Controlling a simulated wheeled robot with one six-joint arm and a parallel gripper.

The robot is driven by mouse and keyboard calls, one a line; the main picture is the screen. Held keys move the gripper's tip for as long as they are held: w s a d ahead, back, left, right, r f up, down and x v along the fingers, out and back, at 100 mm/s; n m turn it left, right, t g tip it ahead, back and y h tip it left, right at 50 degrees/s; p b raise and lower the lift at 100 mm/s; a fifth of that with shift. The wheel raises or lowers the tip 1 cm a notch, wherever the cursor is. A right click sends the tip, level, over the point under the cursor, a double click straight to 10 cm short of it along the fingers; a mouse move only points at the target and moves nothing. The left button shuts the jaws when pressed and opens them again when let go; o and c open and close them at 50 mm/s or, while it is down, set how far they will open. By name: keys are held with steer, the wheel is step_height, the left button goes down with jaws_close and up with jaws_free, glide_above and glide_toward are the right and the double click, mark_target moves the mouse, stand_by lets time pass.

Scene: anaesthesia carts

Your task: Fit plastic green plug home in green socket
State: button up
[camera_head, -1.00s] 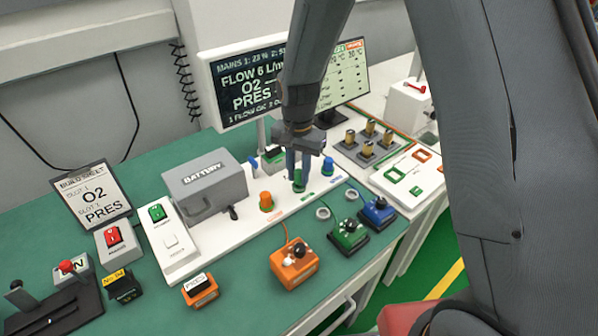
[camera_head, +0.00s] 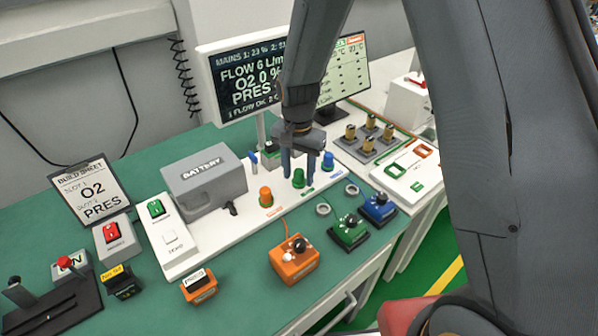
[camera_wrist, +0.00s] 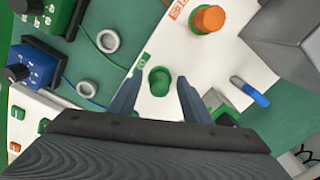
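The green plug (camera_head: 298,179) stands upright on the white panel (camera_head: 240,222), between an orange plug and a blue one. In the wrist view the green plug (camera_wrist: 159,82) shows as a round green cap with a green rim around its lower part. The socket under it is mostly hidden, and I cannot tell how deep the plug sits. My gripper (camera_head: 300,171) is open just above the plug, fingers apart and pointing down. In the wrist view my gripper's fingers (camera_wrist: 157,98) lie either side of the plug, with a visible gap on both sides.
The orange plug (camera_head: 266,197) and blue plug (camera_head: 328,160) stand close by. A grey battery box (camera_head: 205,180) is to the left. Orange (camera_head: 295,262), green (camera_head: 348,234) and blue (camera_head: 378,209) boxes stand in front. Monitors (camera_head: 240,85) rise behind.

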mark_target(299, 172)
steer(key=shift+r, duration=0.15)
steer(key=shift+r+b, duration=1.1)
steer(key=shift+r, duration=2.65)
steer(key=shift+d, duration=0.1)
steer(key=s+d+n+t+b, duration=0.1)
steer(key=s+d+n, duration=0.5)
steer(key=s+d, duration=0.8)
steer(key=shift+s+d+f+b, duration=0.2)
steer(key=shift+s+d+b, duration=0.2)
steer(key=shift+d+b, duration=0.25)
steer(key=shift+a, duration=0.1)
steer(key=shift+c, duration=0.4)
